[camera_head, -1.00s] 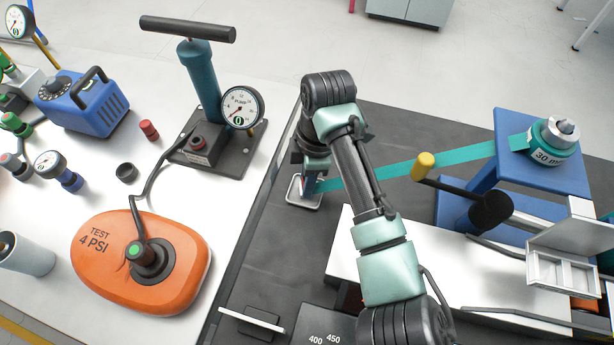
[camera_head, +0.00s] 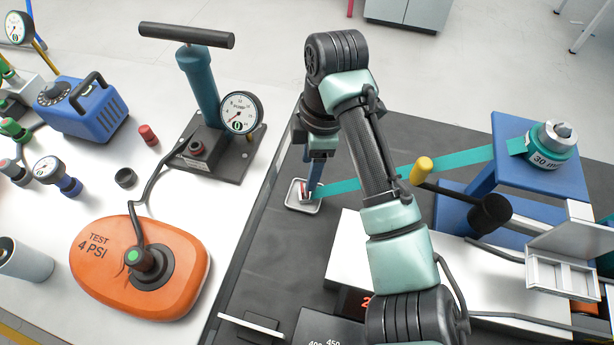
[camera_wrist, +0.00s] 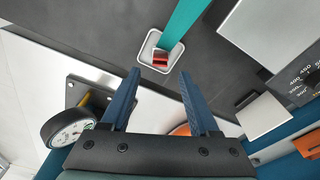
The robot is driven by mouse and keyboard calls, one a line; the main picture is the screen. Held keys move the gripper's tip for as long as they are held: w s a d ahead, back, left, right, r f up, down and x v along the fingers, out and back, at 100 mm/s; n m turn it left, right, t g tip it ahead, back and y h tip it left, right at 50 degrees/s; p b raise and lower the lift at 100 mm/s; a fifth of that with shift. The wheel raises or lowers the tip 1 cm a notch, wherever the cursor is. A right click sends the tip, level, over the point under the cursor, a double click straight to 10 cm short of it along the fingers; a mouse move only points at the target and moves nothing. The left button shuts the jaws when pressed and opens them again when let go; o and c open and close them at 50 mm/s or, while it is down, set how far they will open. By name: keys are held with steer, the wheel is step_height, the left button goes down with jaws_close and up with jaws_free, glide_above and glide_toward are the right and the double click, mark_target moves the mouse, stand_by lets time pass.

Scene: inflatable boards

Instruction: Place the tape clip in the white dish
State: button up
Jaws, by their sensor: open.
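The small white dish (camera_head: 301,209) sits on the dark bench top; its rim also shows in the wrist view (camera_wrist: 142,52). The red tape clip (camera_wrist: 160,57) lies inside the dish, at the end of the teal tape (camera_wrist: 183,24). In the head view the clip (camera_head: 304,187) is partly hidden by a blue finger. My gripper (camera_wrist: 158,76) is open, with nothing between its two blue fingers. It is above the dish, apart from the clip.
The teal tape (camera_head: 400,172) runs right to its roll (camera_head: 552,146) on a blue stand. A yellow-ended lever (camera_head: 421,170) and a white block (camera_head: 350,245) stand right of the dish. The pump (camera_head: 203,90) and orange board (camera_head: 125,275) are at left.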

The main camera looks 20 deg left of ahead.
steer(key=r, duration=0.3)
steer(key=r+p, duration=0.1)
steer(key=r, duration=0.1)
steer(key=shift+w+d+r, duration=0.1)
steer(key=shift+d+r, duration=0.15)
steer(key=shift+d, duration=0.05)
steer(key=w+a+r+m+t+y, duration=0.3)
steer(key=w+a+r+t, duration=0.15)
steer(key=r, duration=0.35)
steer(key=w+a+r+m+t+y, duration=0.25)
steer(key=w+a+r+t, duration=0.2)
steer(key=r, duration=0.35)
steer(key=s+d+r+m+t+y, duration=0.1)
steer(key=d+r+m+t, duration=0.2)
steer(key=r, duration=0.5)
steer(key=s+r+m+t, duration=0.1)
steer(key=r+m+t, duration=0.1)
steer(key=r+t, duration=0.35)
steer(key=s+d+r+m+t+h, duration=0.4)
steer(key=s+d+r+m+t, duration=0.1)
steer(key=r, duration=0.4)
steer(key=s+d+r+m+t+h, duration=0.3)
steer(key=s+d+r+m+t, duration=0.2)
steer(key=s+d+r+m, duration=0.2)
step_height(320, 180, up, 3)
steer(key=s+d, duration=0.2)
steer(key=d, duration=0.1)
steer(key=shift+s+h, duration=0.35)
